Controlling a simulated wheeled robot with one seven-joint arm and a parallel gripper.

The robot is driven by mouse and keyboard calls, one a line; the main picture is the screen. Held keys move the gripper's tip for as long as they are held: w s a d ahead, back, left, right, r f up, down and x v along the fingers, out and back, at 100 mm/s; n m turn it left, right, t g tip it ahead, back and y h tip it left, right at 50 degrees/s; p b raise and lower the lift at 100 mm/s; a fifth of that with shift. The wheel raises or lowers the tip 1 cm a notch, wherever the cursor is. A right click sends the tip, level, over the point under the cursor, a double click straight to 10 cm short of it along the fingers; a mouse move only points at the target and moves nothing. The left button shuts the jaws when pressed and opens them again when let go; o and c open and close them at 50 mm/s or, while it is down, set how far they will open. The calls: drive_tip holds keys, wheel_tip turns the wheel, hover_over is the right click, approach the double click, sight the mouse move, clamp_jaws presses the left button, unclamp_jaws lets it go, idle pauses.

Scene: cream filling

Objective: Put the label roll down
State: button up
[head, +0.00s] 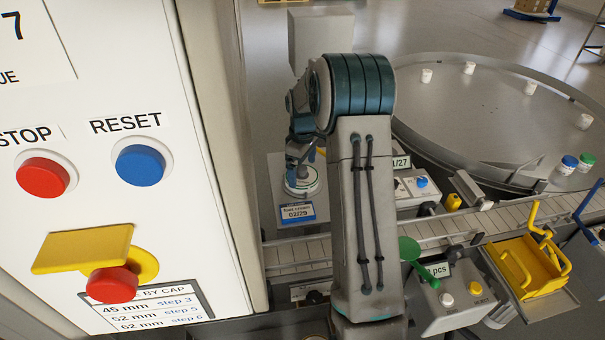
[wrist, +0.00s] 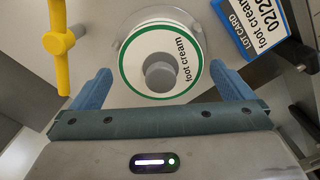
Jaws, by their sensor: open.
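The label roll (wrist: 137,71) is a white disc with a green rim and "foot cream" printed on it, around a grey core. It rests flat on a round grey plate in the wrist view. In the head view the roll (head: 301,182) sits on a pale surface behind my arm, partly hidden by the gripper. My gripper (wrist: 160,90) is open, its two blue fingers apart on either side of the near part of the roll. In the head view my gripper (head: 302,155) is above the roll; its fingertips are hard to make out.
A blue-edged lot card (wrist: 255,30) stands right of the roll; it also shows in the head view (head: 296,212). A yellow rod (wrist: 58,50) is at the left. A conveyor (head: 450,228), a yellow tray (head: 528,268) and a round turntable (head: 470,120) lie right. A panel with buttons (head: 130,130) fills the left.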

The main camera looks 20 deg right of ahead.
sight(303, 168)
wheel_tip(303, 168, up, 10)
drive_tip(key=b, duration=0.1)
drive_tip(key=shift+f, duration=0.15)
drive_tip(key=shift+s, duration=0.1)
idle(0.4)
